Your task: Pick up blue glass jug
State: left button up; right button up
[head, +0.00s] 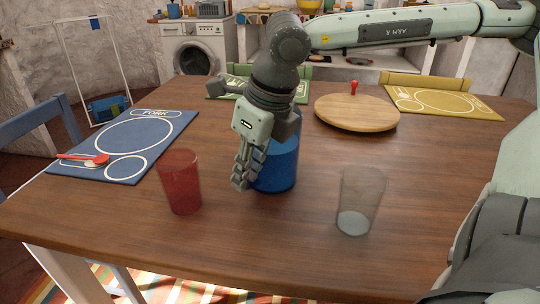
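The blue glass jug (276,170) stands upright on the wooden table, near its middle. My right gripper (245,172) comes down from above, in front of the jug's left side. It hides the jug's upper and left parts. The fingers point down and overlap the jug's left edge in the picture. I cannot tell if they touch it, or whether the gripper is open or shut, as only one side of it shows clearly. My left gripper is not in view.
A red glass (181,182) stands left of the jug, and a clear glass (358,200) stands right of it. A round wooden board (357,113) lies behind to the right. Blue (150,135), green (238,88) and yellow (440,103) placemats lie near the edges. The front of the table is clear.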

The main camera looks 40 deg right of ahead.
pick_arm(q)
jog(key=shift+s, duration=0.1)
pick_arm(e)
grip_shut()
jog(key=shift+r, duration=0.1)
dwell(0.3)
jog(key=shift+w+r, duration=0.1)
jog(key=shift+r, duration=1.75)
jog(key=shift+w+r, duration=0.2)
jog(key=shift+r, duration=0.15)
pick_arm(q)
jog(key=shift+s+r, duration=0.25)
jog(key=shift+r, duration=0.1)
pick_arm(e)
jog(key=w+a+r, duration=0.3)
jog(key=w+r, duration=0.3)
jog(key=w, duration=0.4)
jog(key=shift+w+a+r, duration=0.25)
jog(key=shift+w+r, duration=0.1)
